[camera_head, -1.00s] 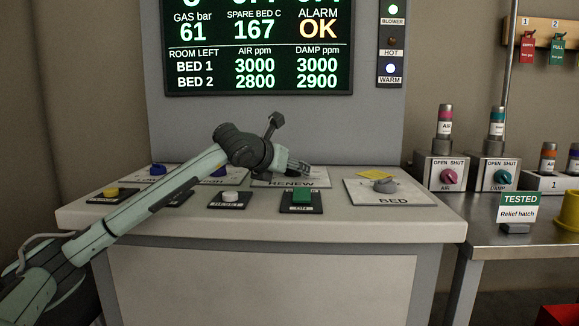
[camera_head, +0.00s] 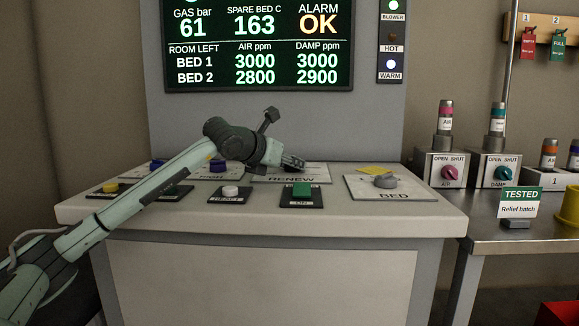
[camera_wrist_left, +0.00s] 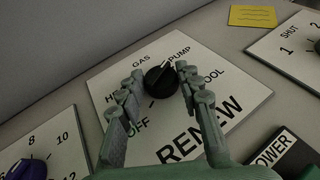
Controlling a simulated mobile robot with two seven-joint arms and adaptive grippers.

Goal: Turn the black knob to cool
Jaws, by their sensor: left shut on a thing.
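The black knob (camera_wrist_left: 160,80) sits on a white RENEW plate (camera_wrist_left: 205,110) with the labels OFF, HEAT, GAS, PUMP and COOL around it, partly covered by the fingers. A pale mark on the knob points up and slightly right, roughly between GAS and PUMP. My left gripper (camera_wrist_left: 159,84) has one finger on each side of the knob and is shut on it. In the head view my left gripper (camera_head: 293,163) is over the back of the RENEW plate (camera_head: 312,175), and the knob is mostly hidden. My right gripper is not in view.
A green button (camera_head: 302,189) and a white button (camera_head: 230,191) are in front. Blue knobs (camera_head: 217,165) are to the left. The screen (camera_head: 258,50) stands behind.

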